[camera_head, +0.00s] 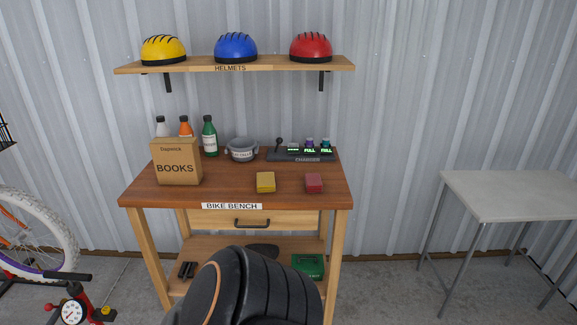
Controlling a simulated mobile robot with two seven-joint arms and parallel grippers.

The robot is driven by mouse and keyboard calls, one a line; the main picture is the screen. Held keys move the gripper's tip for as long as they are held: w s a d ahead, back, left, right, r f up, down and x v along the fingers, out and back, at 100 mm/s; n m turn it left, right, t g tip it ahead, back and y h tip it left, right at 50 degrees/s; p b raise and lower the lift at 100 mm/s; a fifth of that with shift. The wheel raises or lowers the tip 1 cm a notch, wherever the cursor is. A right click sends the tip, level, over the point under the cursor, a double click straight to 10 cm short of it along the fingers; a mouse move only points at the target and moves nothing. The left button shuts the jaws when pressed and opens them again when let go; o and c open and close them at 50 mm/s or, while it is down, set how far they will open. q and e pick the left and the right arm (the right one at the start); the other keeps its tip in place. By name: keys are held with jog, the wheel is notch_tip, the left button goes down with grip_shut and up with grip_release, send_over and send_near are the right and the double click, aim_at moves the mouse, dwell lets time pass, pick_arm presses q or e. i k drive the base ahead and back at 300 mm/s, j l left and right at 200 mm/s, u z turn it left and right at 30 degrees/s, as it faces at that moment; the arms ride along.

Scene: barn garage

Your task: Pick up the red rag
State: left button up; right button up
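The red rag (314,183) is a small folded square lying flat on the right part of the wooden bench top (222,191), near its front edge. A yellow folded rag (265,182) lies to its left, with a gap of bare wood between them. Nothing covers the red rag. Neither of my grippers shows in the head view.
A books box (175,162), bottles, a grey bowl (241,149) and a charger (300,154) stand on the bench. Helmets sit on a shelf above. A black padded shape (250,290) fills the bottom middle. A pale table (510,193) stands right; floor between is clear.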

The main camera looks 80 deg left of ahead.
aim_at(314, 184)
jog(key=u, duration=2.6)
